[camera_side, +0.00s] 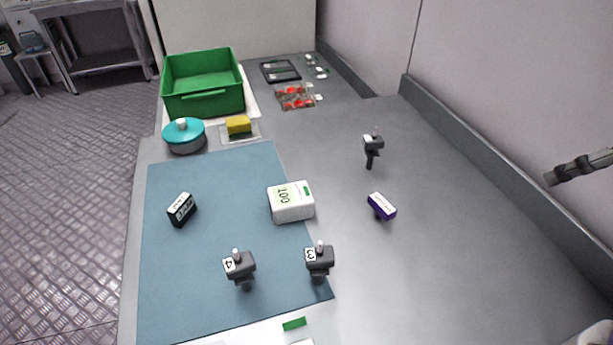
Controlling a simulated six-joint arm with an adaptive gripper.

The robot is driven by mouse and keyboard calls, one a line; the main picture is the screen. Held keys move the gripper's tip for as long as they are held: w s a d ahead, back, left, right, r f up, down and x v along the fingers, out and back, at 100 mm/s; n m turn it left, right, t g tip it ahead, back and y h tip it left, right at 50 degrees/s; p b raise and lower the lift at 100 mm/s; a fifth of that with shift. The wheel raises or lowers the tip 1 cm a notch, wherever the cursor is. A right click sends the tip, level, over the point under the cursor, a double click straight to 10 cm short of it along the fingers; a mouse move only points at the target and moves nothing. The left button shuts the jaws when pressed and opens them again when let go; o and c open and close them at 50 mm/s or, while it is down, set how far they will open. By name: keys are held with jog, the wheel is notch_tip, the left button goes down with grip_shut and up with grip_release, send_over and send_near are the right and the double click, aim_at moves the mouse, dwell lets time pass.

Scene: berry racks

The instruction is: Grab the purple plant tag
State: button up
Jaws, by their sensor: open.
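The purple plant tag (381,207) is a small dark purple block with a white label on its upper face. It sits on the bare grey table, right of the blue mat, with a small dark part under it. My gripper (553,179) shows only in part as a dark shape at the right edge. It is open, well to the right of the tag and apart from it. The rest of the gripper is out of frame.
A white box marked 100 (291,203) stands left of the tag. Dark numbered tags (319,260) (239,267) stand in front, and another dark tag (373,145) stands behind. A green crate (204,104) is at the back left. The table right of the tag is clear.

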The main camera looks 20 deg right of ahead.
jog(key=n+g+y, duration=0.1)
jog(key=n, duration=0.1)
send_near(379, 199)
jog(key=x, duration=0.4)
jog(key=shift+d+f, duration=0.3)
jog(key=shift+f, duration=0.15)
jog(key=x, duration=0.5)
jog(key=shift+w+a+f, duration=0.2)
jog(key=shift+w+a, duration=0.1)
jog(key=shift+a, duration=0.05)
jog(key=c, duration=0.9)
